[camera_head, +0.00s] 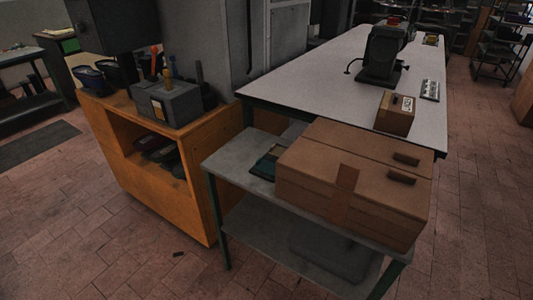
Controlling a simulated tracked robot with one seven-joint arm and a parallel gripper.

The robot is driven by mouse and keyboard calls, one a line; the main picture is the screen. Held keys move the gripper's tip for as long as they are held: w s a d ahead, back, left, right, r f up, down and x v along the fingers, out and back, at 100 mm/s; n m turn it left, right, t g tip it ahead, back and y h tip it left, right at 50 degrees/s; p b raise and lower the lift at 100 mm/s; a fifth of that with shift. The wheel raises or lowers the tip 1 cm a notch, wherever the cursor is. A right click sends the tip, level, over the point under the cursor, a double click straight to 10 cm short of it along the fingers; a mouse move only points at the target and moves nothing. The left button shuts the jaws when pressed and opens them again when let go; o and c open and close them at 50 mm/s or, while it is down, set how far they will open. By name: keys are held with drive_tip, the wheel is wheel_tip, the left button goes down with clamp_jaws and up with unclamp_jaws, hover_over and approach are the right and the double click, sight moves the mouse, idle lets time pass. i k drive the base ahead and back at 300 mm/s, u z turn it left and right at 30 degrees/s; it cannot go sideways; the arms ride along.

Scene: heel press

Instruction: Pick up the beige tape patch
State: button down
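I cannot make out a separate beige tape patch for sure in the head view. A tan-brown tape strip (345,187) runs over the front top edge and down the front face of a large closed cardboard box (305,195). The box sits on a grey side table (232,160). My gripper is not in view.
A long pale workbench (320,75) behind holds a small brown box (395,117), a white card with dark marks (430,90) and a dark press (382,55). An orange cabinet (105,120) with a grey tool block (168,104) stands left. Tiled floor (125,265) is free in front.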

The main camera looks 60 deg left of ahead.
sight(275, 151)
drive_tip(key=k, duration=0.55)
drive_tip(key=z, duration=1.65)
drive_tip(key=i, duration=0.1)
drive_tip(key=u, duration=3.75)
drive_tip(key=i, duration=1)
drive_tip(key=z, duration=0.1)
